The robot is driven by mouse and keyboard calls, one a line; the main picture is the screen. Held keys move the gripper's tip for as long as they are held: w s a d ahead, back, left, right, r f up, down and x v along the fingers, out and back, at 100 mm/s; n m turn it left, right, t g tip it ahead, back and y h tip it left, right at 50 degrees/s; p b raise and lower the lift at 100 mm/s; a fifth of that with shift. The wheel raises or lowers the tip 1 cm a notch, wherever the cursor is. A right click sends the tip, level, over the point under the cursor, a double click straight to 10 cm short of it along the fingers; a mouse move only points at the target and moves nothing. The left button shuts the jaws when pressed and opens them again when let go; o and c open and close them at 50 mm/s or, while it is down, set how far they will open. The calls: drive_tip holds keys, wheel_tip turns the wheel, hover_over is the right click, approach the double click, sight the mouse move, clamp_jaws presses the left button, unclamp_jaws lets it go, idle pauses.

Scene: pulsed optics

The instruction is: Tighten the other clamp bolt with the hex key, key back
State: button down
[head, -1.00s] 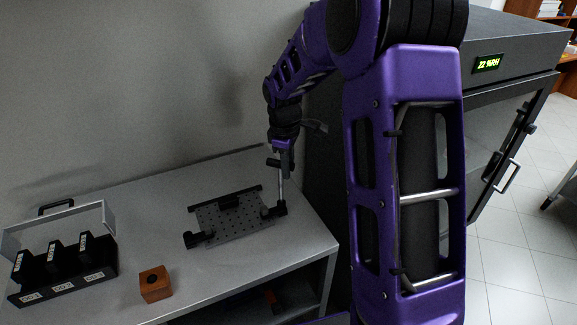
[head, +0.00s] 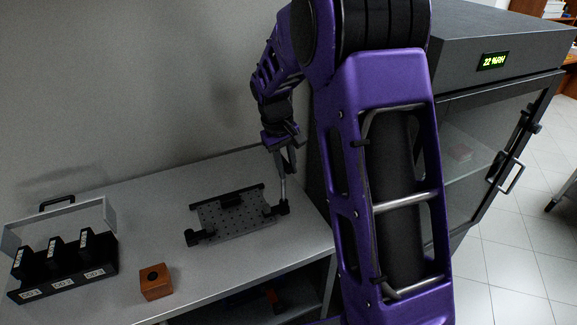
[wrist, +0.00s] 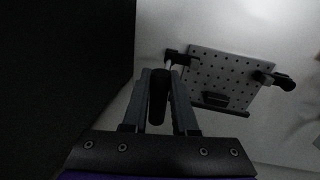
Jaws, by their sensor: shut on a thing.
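My gripper (head: 284,157) is shut on the hex key, whose silver shaft (head: 284,188) points down to the clamp at the right of the perforated plate (head: 237,222). In the wrist view the key's dark handle (wrist: 158,97) sits between my fingers. The right clamp (head: 281,208) is a small black block; the key's tip is at or just above it, and I cannot tell whether it is seated in the bolt. The left clamp (head: 192,237) is at the plate's other side. In the wrist view the plate (wrist: 222,75) lies beyond my fingers.
A wooden block (head: 155,283) with a dark hole on top stands at the bench's front. A black rack (head: 65,280) with several labelled modules stands at left. A grey cabinet (head: 490,110) with a glass door and a humidity display stands at right. The bench (head: 150,215) is otherwise clear.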

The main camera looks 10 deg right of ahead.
drive_tip(key=m, duration=0.4)
drive_tip(key=shift+a+f+g, duration=0.1)
drive_tip(key=shift+a+g, duration=0.2)
drive_tip(key=shift+a, duration=0.1)
